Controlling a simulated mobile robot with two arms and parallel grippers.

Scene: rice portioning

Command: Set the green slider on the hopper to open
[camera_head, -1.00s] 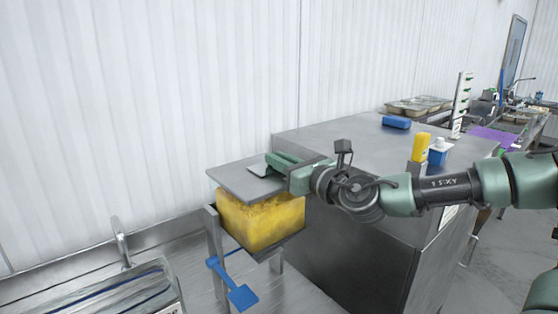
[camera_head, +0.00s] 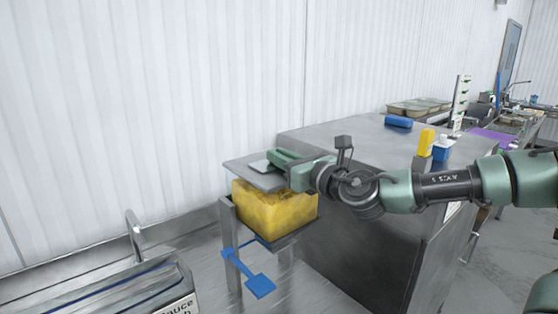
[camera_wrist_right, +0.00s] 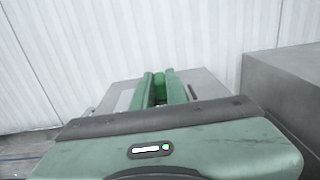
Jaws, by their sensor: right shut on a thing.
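The hopper is a yellow, see-through bin (camera_head: 272,212) with a flat grey top plate (camera_head: 243,172), held on a metal stand above the counter. My right gripper (camera_head: 272,158) reaches in from the right and lies over the top plate. In the right wrist view its two green fingers (camera_wrist_right: 160,88) are closed on the green slider (camera_wrist_right: 160,80), which shows as a brighter green piece between them. In the head view the fingers hide the slider. A pale slot or plate edge shows just left of the fingers. My left gripper is out of view.
A blue paddle-shaped piece (camera_head: 260,286) hangs below the hopper. A sink-side tap (camera_head: 134,236) and a labelled bin (camera_head: 150,290) are at the left. A steel cabinet (camera_head: 345,240) stands right of the hopper, with a yellow bottle (camera_head: 426,142) and a blue block (camera_head: 398,122) on top.

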